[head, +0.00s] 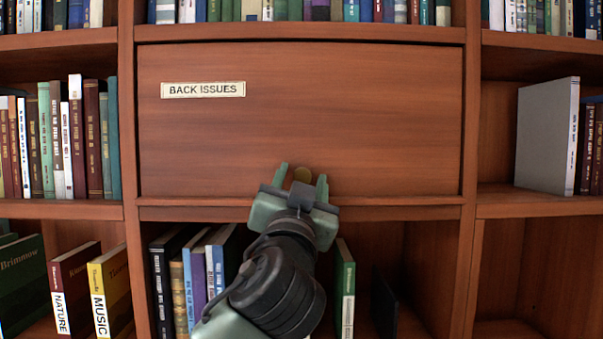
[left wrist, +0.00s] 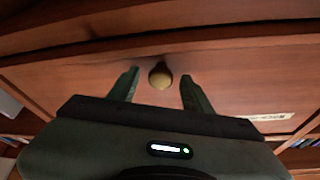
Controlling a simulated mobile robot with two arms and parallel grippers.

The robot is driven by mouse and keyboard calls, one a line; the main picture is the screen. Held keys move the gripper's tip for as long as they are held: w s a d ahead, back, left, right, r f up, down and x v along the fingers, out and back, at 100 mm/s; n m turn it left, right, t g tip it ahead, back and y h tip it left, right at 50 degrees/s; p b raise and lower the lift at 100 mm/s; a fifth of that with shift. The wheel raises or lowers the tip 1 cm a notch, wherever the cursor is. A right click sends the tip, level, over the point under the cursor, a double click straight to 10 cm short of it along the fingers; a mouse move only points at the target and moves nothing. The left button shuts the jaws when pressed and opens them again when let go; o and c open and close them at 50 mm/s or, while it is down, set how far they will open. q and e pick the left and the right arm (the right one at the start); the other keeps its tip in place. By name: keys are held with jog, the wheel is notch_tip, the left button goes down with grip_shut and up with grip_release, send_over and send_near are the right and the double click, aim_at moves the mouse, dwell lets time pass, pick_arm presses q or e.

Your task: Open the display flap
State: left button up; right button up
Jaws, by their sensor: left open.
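The display flap (head: 300,130) is a wide reddish-brown wooden panel, closed flat in the middle of the shelving, with a "BACK ISSUES" label (head: 203,90) at its upper left. A small round brass-coloured knob (head: 302,174) sits near the flap's lower edge; it also shows in the left wrist view (left wrist: 160,76). My left gripper (head: 301,178) is in front of the lower edge, open, with one green finger on each side of the knob. In the left wrist view gaps show between knob and both fingers (left wrist: 158,88). My right gripper is out of view.
Books fill the shelf above and the left bays (head: 70,140). Below the flap, a row of books (head: 200,270) and a green book (head: 344,285) stand behind my left arm. A grey binder (head: 547,135) stands at right.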

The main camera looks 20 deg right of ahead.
pick_arm(q)
grip_shut()
dwell(1.4)
